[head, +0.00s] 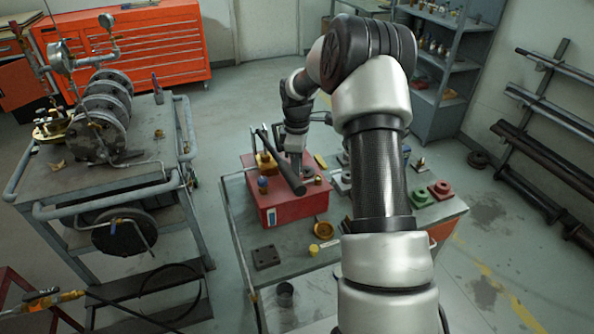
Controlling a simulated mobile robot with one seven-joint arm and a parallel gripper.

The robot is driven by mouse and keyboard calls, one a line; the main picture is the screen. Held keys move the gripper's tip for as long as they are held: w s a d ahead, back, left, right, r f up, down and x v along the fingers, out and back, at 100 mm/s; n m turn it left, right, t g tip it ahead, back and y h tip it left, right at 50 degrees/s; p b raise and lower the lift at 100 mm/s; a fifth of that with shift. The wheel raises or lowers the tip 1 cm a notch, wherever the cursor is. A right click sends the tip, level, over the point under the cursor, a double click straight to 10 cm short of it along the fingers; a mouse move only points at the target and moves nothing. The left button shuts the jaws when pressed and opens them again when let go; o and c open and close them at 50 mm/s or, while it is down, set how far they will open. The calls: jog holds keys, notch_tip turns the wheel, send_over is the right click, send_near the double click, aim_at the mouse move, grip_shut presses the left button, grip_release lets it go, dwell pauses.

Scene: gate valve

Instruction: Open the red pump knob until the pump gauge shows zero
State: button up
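A red box-shaped unit (297,207) sits on the workbench and looks like the pump. A long black lever (285,165) slants across its top, with a brass fitting (266,163) and a small blue part (262,184) beside it. My gripper (294,160) points down over the back of the unit, close behind the lever. Its fingertips are small and partly covered, so I cannot tell whether it is open or touching anything. I cannot make out a red knob. Round gauges (61,57) stand on the flanged assembly on the left cart; no reading is legible.
The grey workbench (235,215) also holds a dark plate (266,257), a brass ring (323,230) and green and red blocks (440,190). The metal cart (60,185) stands left across a floor gap. Shelves (455,70) and a pipe rack (550,130) are right.

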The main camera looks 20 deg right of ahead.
jog(key=o, duration=1)
jog(key=shift+o, duration=0.2)
jog(key=shift+r, duration=0.1)
notch_tip(320, 180, up, 17)
jog(key=shift+r, duration=0.2)
jog(key=s+a+r+m+t+h+p, duration=0.1)
jog(key=s+a+r+m, duration=0.1)
jog(key=s+a+r, duration=0.35)
jog(key=s+a+r+m+t+p, duration=0.1)
jog(key=s+a+r+m, duration=0.15)
jog(key=s+r, duration=0.5)
jog(key=s+a+f+m+t, duration=0.1)
jog(key=s+m, duration=0.3)
jog(key=s, duration=0.5)
jog(key=s+a+f+m+t+y+p, duration=0.1)
jog(key=s+a+m+t, duration=0.1)
jog(key=s, duration=0.8)
jog(key=shift+a+m+t, duration=0.3)
jog(key=shift+a+m, duration=0.25)
jog(key=shift+m, duration=0.3)
